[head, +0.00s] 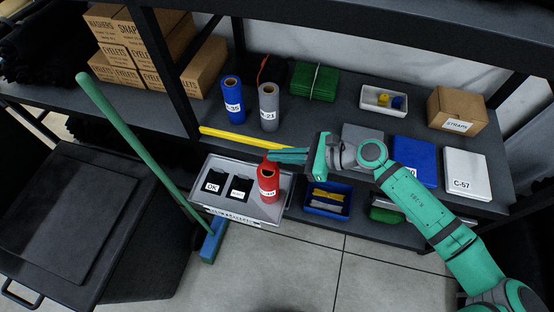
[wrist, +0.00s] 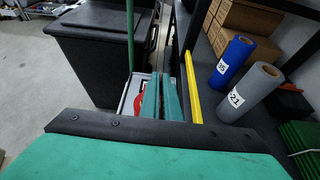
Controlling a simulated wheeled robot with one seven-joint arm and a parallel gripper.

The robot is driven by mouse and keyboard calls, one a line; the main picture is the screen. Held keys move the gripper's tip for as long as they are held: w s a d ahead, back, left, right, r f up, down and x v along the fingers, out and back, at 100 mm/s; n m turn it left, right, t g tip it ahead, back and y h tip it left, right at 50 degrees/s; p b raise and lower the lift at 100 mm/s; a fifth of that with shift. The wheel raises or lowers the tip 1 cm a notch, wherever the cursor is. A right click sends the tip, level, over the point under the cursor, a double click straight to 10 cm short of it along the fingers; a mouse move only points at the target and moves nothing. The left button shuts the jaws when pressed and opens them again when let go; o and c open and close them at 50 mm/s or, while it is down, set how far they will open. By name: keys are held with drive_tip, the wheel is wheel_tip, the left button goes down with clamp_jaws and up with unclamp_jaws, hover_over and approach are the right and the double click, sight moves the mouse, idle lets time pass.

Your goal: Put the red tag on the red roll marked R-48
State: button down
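The red roll (head: 268,187) stands upright at the right end of a grey tray (head: 258,213), with a white label too small to read surely. My gripper (head: 271,156) is just above the roll, its fingers pointing left. A small red piece (head: 264,162), apparently the red tag, shows at the fingertips, close over the roll's top; I cannot tell whether it touches the roll. In the wrist view the fingers (wrist: 162,97) are close together with red between and beside them. The fingers hide part of the tray and roll there.
Two black cards, one marked OK (head: 213,187), lie in the tray. A blue roll (head: 232,96) and a grey roll (head: 268,107) stand on the shelf behind a yellow bar (head: 240,139). A green broom (head: 130,135) leans left of the tray. A blue bin (head: 327,201) is at right.

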drive_tip(key=f, duration=0.3)
drive_tip(key=shift+w+a+f, duration=0.2)
drive_tip(key=shift+w+f, duration=0.2)
drive_tip(key=shift+s+d, duration=0.15)
drive_tip(key=shift+d, duration=0.05)
drive_tip(key=c, duration=2.3)
unclamp_jaws()
drive_tip(key=shift+a, duration=0.25)
drive_tip(key=shift+o, duration=1.4)
drive_tip(key=shift+a, duration=0.1)
drive_tip(key=shift+s, duration=0.1)
drive_tip(key=v, duration=1.2)
drive_tip(key=shift+r, duration=0.1)
